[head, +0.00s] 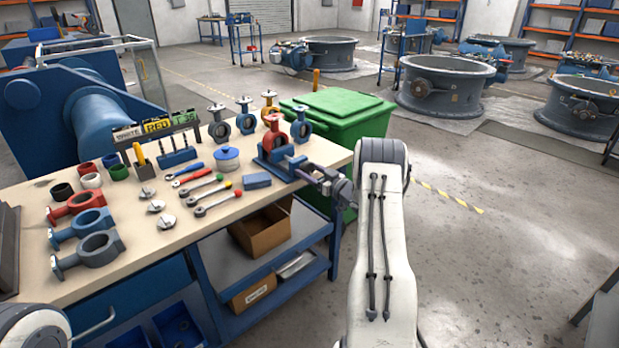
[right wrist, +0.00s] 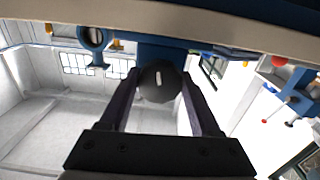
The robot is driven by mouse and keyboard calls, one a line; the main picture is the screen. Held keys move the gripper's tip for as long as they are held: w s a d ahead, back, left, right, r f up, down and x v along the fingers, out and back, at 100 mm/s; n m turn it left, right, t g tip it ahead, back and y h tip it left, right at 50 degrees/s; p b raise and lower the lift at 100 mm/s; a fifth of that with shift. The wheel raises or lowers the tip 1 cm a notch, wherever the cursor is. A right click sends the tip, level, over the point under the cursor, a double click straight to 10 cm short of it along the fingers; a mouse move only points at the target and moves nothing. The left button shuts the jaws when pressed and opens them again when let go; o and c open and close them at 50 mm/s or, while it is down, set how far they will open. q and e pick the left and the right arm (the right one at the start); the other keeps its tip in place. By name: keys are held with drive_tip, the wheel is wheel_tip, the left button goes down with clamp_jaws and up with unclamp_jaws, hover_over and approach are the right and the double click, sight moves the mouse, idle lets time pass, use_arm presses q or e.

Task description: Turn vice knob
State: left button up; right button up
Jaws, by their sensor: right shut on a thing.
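The blue vice (head: 285,163) stands at the right end of the workbench, with a red valve body (head: 274,135) seated in it. Its dark round knob (right wrist: 160,82) faces the camera in the right wrist view and carries a pale mark. My right gripper (head: 312,172) reaches in from the right at the vice's outer side. In the right wrist view its two fingers (right wrist: 160,77) lie on either side of the knob, shut on it. In the head view the gripper largely hides the knob. My left gripper is out of view; only part of my left arm shows at the lower left.
The workbench (head: 215,222) holds wrenches, valve parts, coloured rings and a label rack (head: 157,125). A blue block (head: 257,180) lies close to the vice. A green bin (head: 340,112) stands behind the bench's right end.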

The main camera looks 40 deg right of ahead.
drive_tip(key=n+b, duration=0.3)
drive_tip(key=shift+f+n, duration=0.25)
drive_tip(key=shift+n, duration=0.15)
drive_tip(key=n+b, duration=1.1)
drive_tip(key=b, duration=0.2)
drive_tip(key=shift+d+n, duration=0.1)
drive_tip(key=shift+n, duration=0.3)
drive_tip(key=n+b, duration=1.1)
drive_tip(key=b, duration=0.3)
drive_tip(key=shift+r+n+b, duration=0.1)
drive_tip(key=shift+n+b, duration=0.2)
drive_tip(key=shift+b, duration=0.05)
drive_tip(key=shift+r+n+b, duration=0.1)
drive_tip(key=shift+n+b, duration=0.85)
drive_tip(key=shift+n, duration=0.05)
drive_tip(key=shift+r+n+b, duration=0.15)
drive_tip(key=shift+n+b, duration=0.5)
drive_tip(key=shift+n, duration=0.15)
drive_tip(key=o, duration=1.4)
